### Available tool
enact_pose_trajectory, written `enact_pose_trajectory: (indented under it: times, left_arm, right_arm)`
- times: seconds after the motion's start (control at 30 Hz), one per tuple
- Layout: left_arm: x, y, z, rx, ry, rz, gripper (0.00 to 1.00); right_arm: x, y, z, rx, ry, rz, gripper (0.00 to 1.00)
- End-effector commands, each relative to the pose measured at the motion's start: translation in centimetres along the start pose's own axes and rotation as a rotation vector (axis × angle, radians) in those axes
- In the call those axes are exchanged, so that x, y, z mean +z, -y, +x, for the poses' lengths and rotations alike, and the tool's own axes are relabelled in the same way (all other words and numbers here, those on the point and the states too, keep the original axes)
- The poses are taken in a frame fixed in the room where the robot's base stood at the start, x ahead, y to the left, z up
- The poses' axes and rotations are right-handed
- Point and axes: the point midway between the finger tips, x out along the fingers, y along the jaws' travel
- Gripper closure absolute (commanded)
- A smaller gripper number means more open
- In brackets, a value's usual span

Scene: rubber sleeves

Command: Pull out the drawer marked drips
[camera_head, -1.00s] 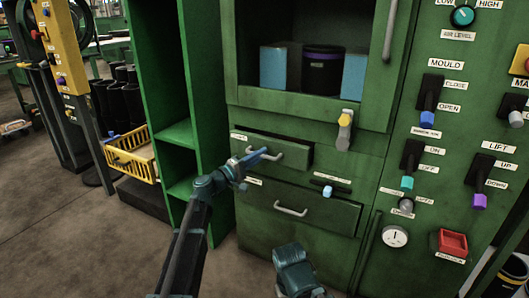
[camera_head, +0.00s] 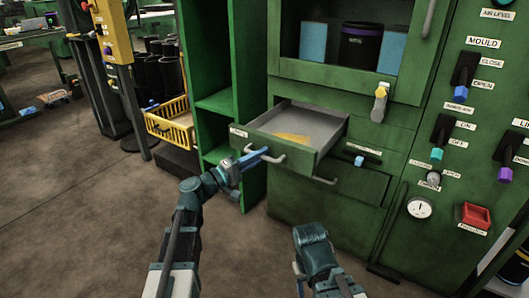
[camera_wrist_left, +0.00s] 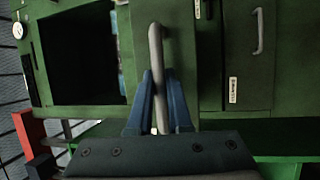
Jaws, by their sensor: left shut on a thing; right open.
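The upper drawer (camera_head: 309,128) in the green cabinet stands pulled out, its grey inside showing with a flat yellow patch (camera_head: 292,137) in it. A small label (camera_head: 239,132) sits on its front, too small to read. My left gripper (camera_head: 256,159) is shut on the drawer's bar handle (camera_head: 274,157). In the left wrist view the blue fingers of my left gripper (camera_wrist_left: 160,90) lie on both sides of the handle (camera_wrist_left: 156,45). Part of my right arm shows at the bottom, but I cannot make out its gripper.
A lower drawer (camera_head: 352,183) with its own handle (camera_head: 322,180) is shut, partly hidden below the open one. An open green shelf (camera_head: 216,103) stands left of the cabinet, with a yellow basket (camera_head: 172,128) beyond it. Switches line the panel at right. Floor at left is clear.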

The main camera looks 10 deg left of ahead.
Motion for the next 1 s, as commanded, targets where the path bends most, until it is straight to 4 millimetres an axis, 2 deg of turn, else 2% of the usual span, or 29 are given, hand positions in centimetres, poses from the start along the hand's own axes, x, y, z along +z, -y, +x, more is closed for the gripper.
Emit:
enact_pose_trajectory:
  times: [0.47, 0.5, 0.53, 0.87, 1.0]
  left_arm:
    - [0.1, 0.0, -0.3, -0.001, 0.002, 0.001, 1.00]
    - [0.1, 0.0, -0.3, -0.001, 0.002, 0.001, 0.77]
    - [0.1, 0.0, -0.3, -0.001, 0.002, 0.001, 0.72]
    - [0.1, -0.1, -0.5, 0.000, 0.000, 0.000, 0.70]
    - [0.2, 0.0, -2.0, 0.000, -0.002, 0.001, 0.70]
  right_arm:
    - [0.0, 0.0, 0.0, 0.000, 0.000, 0.000, 0.50]
    - [0.0, 0.0, 0.0, 0.000, 0.000, 0.000, 0.50]
    - [0.0, 0.0, 0.0, 0.000, 0.000, 0.000, 0.50]
    - [0.0, 0.0, 0.1, 0.000, 0.000, 0.000, 0.50]
    - [0.0, 0.0, 0.4, 0.000, 0.000, 0.001, 0.50]
